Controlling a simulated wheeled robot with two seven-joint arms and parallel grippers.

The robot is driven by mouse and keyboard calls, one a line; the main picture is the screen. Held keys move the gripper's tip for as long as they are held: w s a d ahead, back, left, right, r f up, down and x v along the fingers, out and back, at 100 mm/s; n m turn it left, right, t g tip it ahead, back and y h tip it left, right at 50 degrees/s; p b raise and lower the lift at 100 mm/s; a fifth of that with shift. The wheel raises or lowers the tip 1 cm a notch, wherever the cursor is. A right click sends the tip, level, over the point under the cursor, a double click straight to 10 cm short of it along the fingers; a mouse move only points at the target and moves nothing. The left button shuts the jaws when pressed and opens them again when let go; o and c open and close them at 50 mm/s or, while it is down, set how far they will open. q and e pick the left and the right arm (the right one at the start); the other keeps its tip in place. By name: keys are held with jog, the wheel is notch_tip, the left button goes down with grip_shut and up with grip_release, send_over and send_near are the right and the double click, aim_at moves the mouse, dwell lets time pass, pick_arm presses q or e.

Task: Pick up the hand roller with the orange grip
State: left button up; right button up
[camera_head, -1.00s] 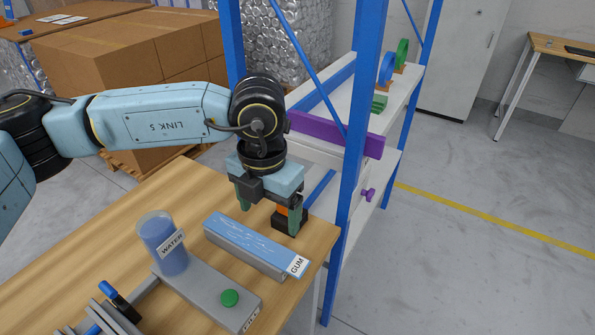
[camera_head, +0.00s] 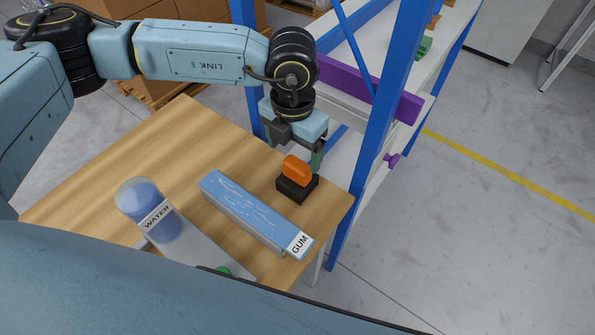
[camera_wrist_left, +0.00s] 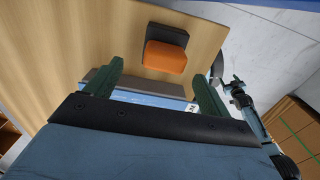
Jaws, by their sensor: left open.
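The hand roller with the orange grip (camera_head: 297,170) stands on a black base near the right corner of the wooden table. In the left wrist view its orange grip (camera_wrist_left: 165,57) lies just beyond the fingertips, with the dark base above it. My left gripper (camera_head: 293,147) is open and empty. It is just behind and above the roller in the head view, with one green finger close beside the orange grip. In the left wrist view the two fingers (camera_wrist_left: 157,72) are spread apart, with nothing between them. My right gripper is not in view.
A blue box marked GUM (camera_head: 250,212) lies left of the roller. A blue-posted shelf (camera_head: 385,130) adjoins the table's right edge. A large blue surface covers the bottom.

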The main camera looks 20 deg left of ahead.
aim_at(298, 163)
pick_arm(q)
jog(key=f, duration=0.5)
jog(key=shift+d+f, duration=0.1)
jog(key=shift+d, duration=0.25)
jog(key=c, duration=1.3)
notch_tip(298, 163, up, 10)
jog(key=shift+r, duration=0.1)
